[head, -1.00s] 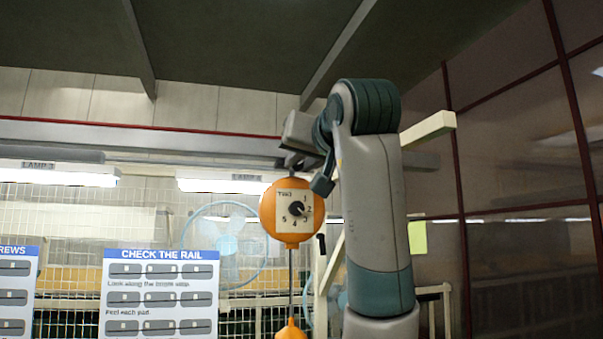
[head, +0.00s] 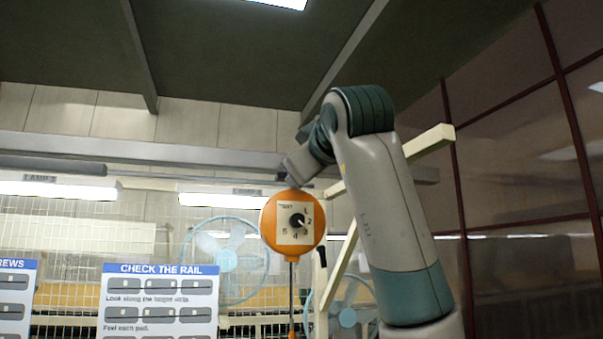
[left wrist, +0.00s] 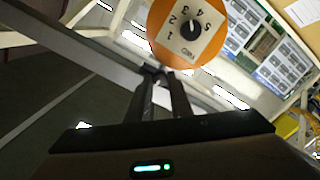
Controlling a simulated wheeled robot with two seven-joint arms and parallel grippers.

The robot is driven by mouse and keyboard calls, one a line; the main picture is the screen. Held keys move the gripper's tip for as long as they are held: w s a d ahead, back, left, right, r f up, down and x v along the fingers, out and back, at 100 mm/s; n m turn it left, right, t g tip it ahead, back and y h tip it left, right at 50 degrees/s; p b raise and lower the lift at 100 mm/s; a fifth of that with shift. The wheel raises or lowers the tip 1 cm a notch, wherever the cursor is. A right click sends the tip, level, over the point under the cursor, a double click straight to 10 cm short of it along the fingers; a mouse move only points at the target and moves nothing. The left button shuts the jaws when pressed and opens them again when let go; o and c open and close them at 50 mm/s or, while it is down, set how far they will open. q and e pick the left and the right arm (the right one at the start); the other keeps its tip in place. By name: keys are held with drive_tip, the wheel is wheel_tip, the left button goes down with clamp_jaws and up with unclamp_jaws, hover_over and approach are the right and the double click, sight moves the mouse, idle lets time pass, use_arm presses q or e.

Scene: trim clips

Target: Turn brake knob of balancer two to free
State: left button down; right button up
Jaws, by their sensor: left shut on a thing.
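Balancer two is a round orange housing (head: 268,228) hanging in the middle of the head view; it also shows in the left wrist view (left wrist: 158,18). Its pale square plate carries numbers and a black dial (head: 297,221), whose pointer is towards the lower right. My left gripper (left wrist: 161,78) is at the top edge of the housing. Its fingers are close together on a small dark part there, which they largely hide; I cannot tell its shape or setting. In the head view the arm rises at the right and bends over to the balancer's top. My right gripper is not in view.
A rail (head: 100,149) runs across above the balancer. A cable (head: 291,275) hangs below it. A dark handle (head: 320,257) and a pale slanted beam (head: 345,262) are close to its right. A fan (head: 228,262), mesh and a sign (head: 160,269) stand at the left.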

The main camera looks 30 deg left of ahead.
use_arm(q)
drive_tip(key=shift+n, duration=0.6)
drive_tip(key=c, duration=1.6)
unclamp_jaws()
drive_tip(key=b+v, duration=0.6)
drive_tip(key=v, duration=1.1)
drive_tip(key=shift+s+d+b, duration=0.15)
drive_tip(key=shift+d+b, duration=0.05)
drive_tip(key=shift+b, duration=0.2)
